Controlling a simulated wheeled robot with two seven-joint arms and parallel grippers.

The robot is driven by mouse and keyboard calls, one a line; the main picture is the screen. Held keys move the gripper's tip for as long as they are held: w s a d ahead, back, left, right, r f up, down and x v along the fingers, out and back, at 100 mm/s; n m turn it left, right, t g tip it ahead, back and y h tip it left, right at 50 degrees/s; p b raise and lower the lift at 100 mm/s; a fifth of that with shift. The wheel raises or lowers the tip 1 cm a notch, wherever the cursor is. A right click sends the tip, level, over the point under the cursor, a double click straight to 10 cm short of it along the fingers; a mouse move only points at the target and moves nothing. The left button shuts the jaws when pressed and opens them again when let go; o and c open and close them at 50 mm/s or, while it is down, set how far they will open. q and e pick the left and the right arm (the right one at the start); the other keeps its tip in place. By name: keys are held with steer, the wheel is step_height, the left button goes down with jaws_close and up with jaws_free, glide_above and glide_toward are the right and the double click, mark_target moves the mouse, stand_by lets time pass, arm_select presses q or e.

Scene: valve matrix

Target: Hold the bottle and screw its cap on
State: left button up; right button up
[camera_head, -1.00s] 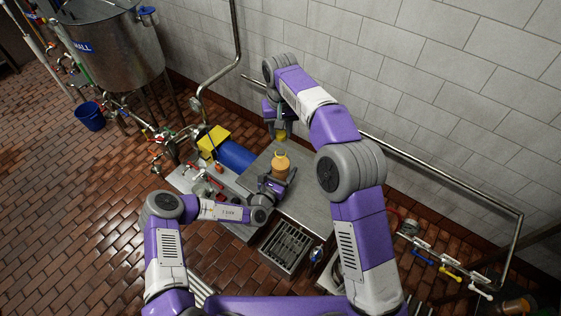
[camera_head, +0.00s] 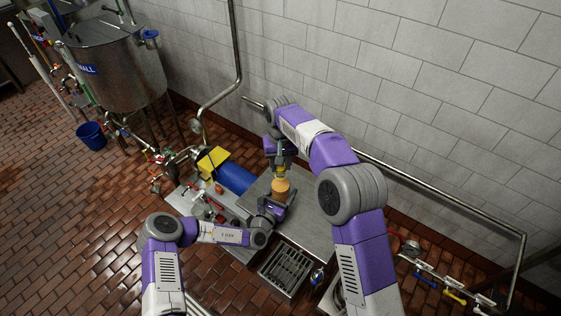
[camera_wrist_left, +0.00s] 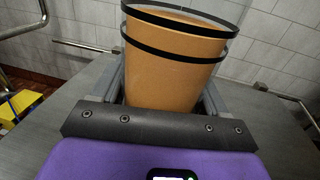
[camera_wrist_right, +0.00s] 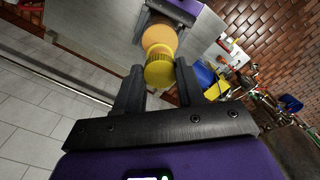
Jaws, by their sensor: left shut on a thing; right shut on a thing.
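The orange bottle (camera_head: 281,189) stands above the steel tabletop, and its side with two black bands fills the left wrist view (camera_wrist_left: 172,62). My left gripper (camera_head: 272,208) is shut around the bottle's lower part from the near side. The yellow cap (camera_wrist_right: 160,73) is between the fingertips of my right gripper (camera_wrist_right: 158,82), which is shut on it. In the head view my right gripper (camera_head: 280,168) is just above the bottle. In the right wrist view the cap overlaps the bottle's top (camera_wrist_right: 158,38). I cannot tell whether they touch.
A steel tabletop (camera_head: 315,215) lies under the bottle. A blue cylinder (camera_head: 236,177) and a yellow box (camera_head: 213,160) stand to the left. Red-handled valves (camera_head: 200,202) lie near the left edge. A floor grate (camera_head: 286,267) is in front. A pipe (camera_head: 440,190) runs along the wall.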

mark_target(280, 188)
steer(key=shift+f, duration=0.65)
steer(key=shift+f, duration=0.6)
